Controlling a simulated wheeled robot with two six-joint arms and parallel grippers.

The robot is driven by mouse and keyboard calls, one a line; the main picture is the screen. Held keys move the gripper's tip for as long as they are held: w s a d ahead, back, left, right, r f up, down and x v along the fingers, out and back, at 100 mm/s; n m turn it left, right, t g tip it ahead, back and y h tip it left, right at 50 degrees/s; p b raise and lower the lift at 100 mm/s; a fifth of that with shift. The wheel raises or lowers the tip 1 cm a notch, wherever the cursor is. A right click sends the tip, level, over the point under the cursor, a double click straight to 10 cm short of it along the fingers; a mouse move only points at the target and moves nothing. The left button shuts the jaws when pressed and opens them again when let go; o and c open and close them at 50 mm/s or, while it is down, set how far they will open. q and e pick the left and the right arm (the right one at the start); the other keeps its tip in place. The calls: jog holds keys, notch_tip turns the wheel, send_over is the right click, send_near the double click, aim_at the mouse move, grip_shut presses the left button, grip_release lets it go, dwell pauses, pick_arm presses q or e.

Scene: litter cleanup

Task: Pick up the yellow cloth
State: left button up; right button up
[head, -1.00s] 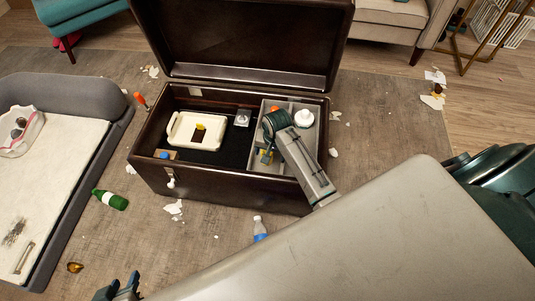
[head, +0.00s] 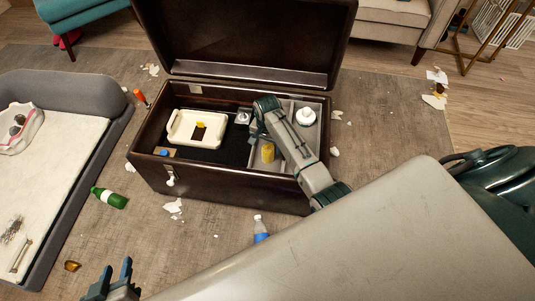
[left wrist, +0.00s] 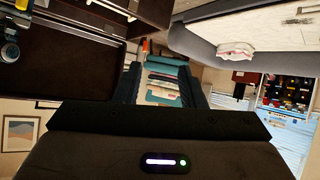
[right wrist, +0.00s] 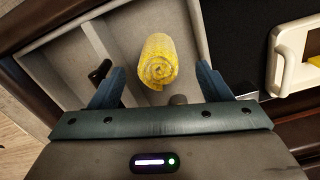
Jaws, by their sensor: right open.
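The yellow cloth (head: 267,153) is a small roll in the grey divided tray (head: 312,133) at the right side of the open dark chest. In the right wrist view the cloth (right wrist: 158,60) shows its spiral end, between and a little beyond the fingers. My right gripper (right wrist: 160,78) is open, with nothing held. In the head view my right arm reaches over the tray, and its gripper is mostly hidden by the wrist. My left gripper (head: 117,267) is open and empty at the lower left, outside the chest.
The chest (head: 230,183) has its lid raised behind. Inside are a cream tray (head: 181,140), a white round item (head: 306,117) and a black item (right wrist: 100,72) beside the left finger. A green bottle (head: 110,198), a clear-blue bottle (head: 260,228) and paper scraps lie on the rug.

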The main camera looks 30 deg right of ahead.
aim_at(267, 148)
notch_tip(267, 148, down, 4)
jog(key=shift+s+r+b, duration=0.1)
jog(key=shift+b, duration=0.5)
jog(key=shift+f, duration=0.2)
jog(key=c, duration=1.1)
pick_arm(q)
jog(key=w+a+r+t, duration=0.1)
jog(key=w+r+t, duration=0.4)
jog(key=r, duration=0.2)
jog(key=shift+w+r, duration=0.15)
jog(key=shift+w, duration=0.05)
pick_arm(e)
jog(key=shift+o, duration=0.2)
jog(key=shift+r, duration=0.2)
